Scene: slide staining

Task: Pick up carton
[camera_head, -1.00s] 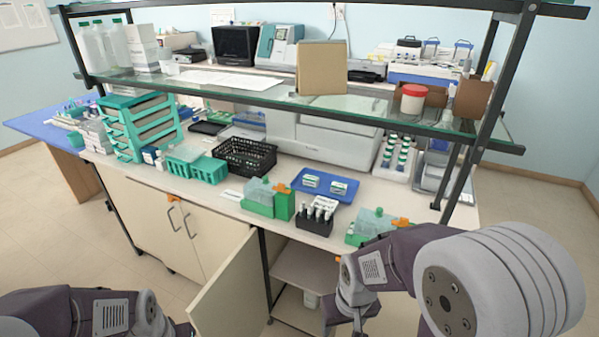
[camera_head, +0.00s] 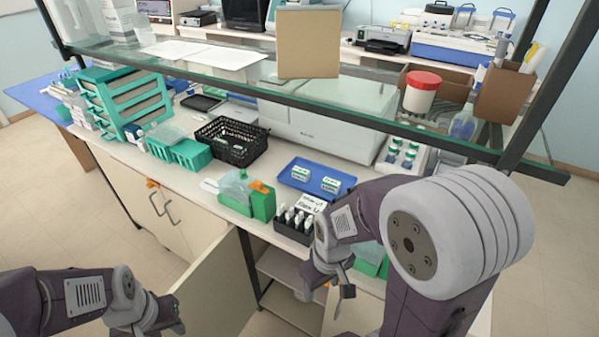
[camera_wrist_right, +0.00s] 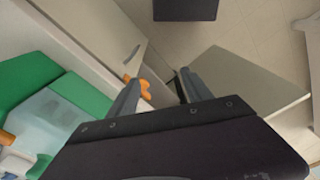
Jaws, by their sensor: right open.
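A plain brown carton (camera_head: 309,42) stands upright on the glass shelf above the bench. A second brown box (camera_head: 503,93), open-topped with things sticking out, stands at the shelf's right end. My right gripper (camera_head: 338,292) is low in front of the bench, well below and apart from both. In the right wrist view its two fingers (camera_wrist_right: 158,82) are apart with nothing held; they point down past the bench front. No brown carton shows in that view. My left gripper (camera_head: 166,326) is at the bottom left, and its jaws are unclear.
An open cabinet door (camera_head: 205,285) juts out below the bench. A red-lidded jar (camera_head: 421,92) stands on the shelf. A green box (camera_head: 262,200), a blue tray (camera_head: 316,176) and a black basket (camera_head: 231,141) crowd the bench.

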